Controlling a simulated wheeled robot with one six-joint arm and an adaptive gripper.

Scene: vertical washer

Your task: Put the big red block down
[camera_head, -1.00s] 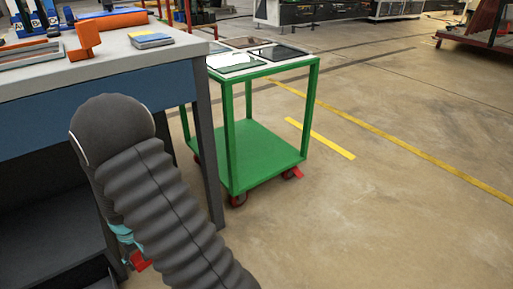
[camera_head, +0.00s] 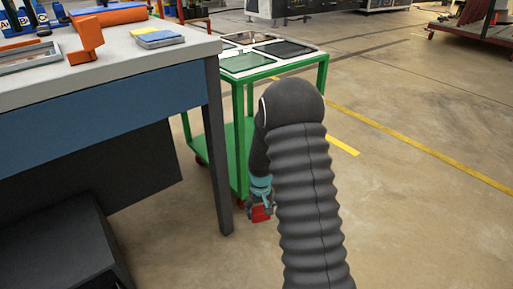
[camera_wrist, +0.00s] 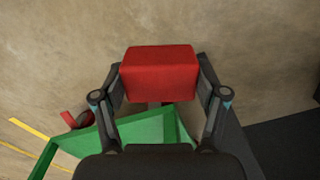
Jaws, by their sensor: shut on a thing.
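The big red block (camera_wrist: 160,72) is held between the two fingers of my gripper (camera_wrist: 160,88) in the wrist view. The fingers press on its left and right sides. In the head view the red block (camera_head: 261,213) shows small at the end of my gripper (camera_head: 259,200), low beside the green cart and near the table leg. Bare floor shows around the block in the wrist view. My arm covers part of the cart in the head view.
A green cart (camera_head: 240,130) with dark panels on top stands right of a workbench (camera_head: 120,105). A red caster (camera_wrist: 75,122) and the cart's green shelf (camera_wrist: 150,128) are close below the block in the wrist view. Open concrete floor (camera_head: 420,220) lies to the right.

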